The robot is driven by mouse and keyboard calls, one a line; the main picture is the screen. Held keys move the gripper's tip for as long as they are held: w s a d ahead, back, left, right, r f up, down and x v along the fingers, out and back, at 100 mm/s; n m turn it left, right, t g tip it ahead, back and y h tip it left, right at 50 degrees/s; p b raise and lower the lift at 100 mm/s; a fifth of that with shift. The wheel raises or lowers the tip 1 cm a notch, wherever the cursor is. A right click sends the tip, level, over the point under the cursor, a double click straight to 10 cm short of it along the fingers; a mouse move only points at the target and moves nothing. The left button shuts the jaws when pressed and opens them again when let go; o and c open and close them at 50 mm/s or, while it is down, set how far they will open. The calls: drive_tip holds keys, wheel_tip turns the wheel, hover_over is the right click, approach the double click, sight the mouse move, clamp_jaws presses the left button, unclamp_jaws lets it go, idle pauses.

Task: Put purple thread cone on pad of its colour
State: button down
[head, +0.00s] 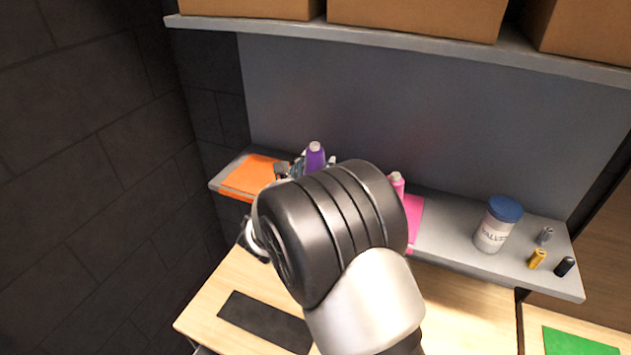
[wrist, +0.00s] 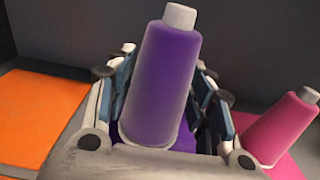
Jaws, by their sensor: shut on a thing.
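The purple thread cone (wrist: 160,85) stands upright between the fingers of my gripper (wrist: 163,100) in the wrist view. Its white tip also shows above my arm in the head view (head: 315,158). My gripper is shut on it. A purple pad (wrist: 185,142) shows beneath and around the cone's base; whether the base touches it I cannot tell. In the head view my arm hides this pad and most of my gripper (head: 303,167).
An orange pad (head: 254,175) lies at the shelf's (head: 450,250) left end. A blue-lidded tub (head: 494,228) and small batteries (head: 537,258) stand farther right. An upper shelf (head: 400,38) holds boxes.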

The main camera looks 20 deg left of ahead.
wheel_tip(320, 180, down, 4)
drive_tip(key=shift+f, duration=0.1)
drive_tip(key=shift+f+b, duration=0.1)
drive_tip(key=shift+b, duration=0.2)
drive_tip(key=c, duration=0.7)
unclamp_jaws()
